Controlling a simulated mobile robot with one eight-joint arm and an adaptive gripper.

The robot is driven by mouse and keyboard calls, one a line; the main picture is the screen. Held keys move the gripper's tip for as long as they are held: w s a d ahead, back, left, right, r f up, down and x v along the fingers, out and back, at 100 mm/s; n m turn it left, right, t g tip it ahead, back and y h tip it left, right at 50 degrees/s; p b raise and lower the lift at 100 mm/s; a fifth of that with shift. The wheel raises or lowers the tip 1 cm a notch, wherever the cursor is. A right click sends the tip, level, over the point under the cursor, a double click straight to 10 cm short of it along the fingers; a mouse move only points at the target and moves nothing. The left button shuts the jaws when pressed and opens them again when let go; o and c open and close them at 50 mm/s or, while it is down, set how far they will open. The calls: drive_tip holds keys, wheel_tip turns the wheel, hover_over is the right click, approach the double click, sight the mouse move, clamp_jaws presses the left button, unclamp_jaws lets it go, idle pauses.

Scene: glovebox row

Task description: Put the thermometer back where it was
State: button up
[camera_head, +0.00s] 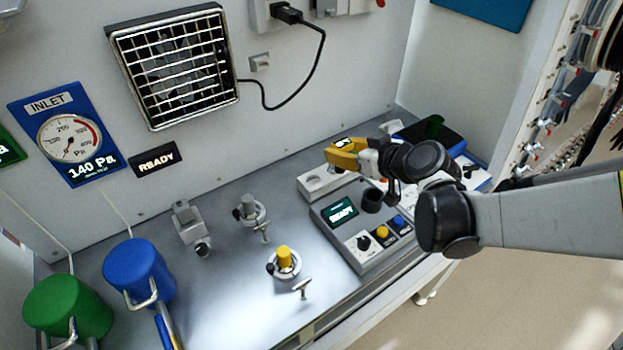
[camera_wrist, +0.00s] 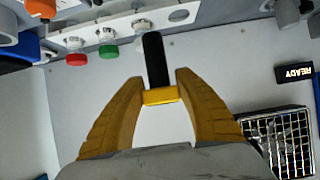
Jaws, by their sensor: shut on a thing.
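My gripper (camera_wrist: 160,97) is shut on a yellow piece with a black rod (camera_wrist: 155,60), which I take to be the thermometer. The rod reaches away from the fingers toward a pale rack with holes (camera_wrist: 119,29) at the top of the wrist view. Whether the rod touches the rack cannot be told. In the head view my gripper (camera_head: 334,157) is above the bench at the back, over the pale rack (camera_head: 313,185). The thermometer is hard to make out in that view. A round hole (camera_wrist: 179,16) in the rack shows empty beside the rod.
Red (camera_wrist: 77,59) and green (camera_wrist: 108,50) caps sit along the rack. Metal fittings, one with a yellow top (camera_head: 284,257), stand mid-bench. A fan grille (camera_head: 175,65) is on the back wall.

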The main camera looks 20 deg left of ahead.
drive_tip(key=shift+s+a+f+b, duration=0.1)
drive_tip(key=shift+a+f+b, duration=0.55)
drive_tip(key=shift+a+f, duration=0.6)
drive_tip(key=shift+s+a+f+b, duration=0.1)
drive_tip(key=shift+a+f+b, duration=0.75)
drive_tip(key=shift+f, duration=0.6)
drive_tip(key=shift+s+a+f+b, duration=0.1)
drive_tip(key=shift+a+f+b, duration=0.4)
drive_tip(key=shift+a+f, duration=0.8)
drive_tip(key=shift+f, duration=0.1)
drive_tip(key=shift+f, duration=0.15)
drive_tip(key=o, duration=1)
drive_tip(key=shift+c, duration=0.2)
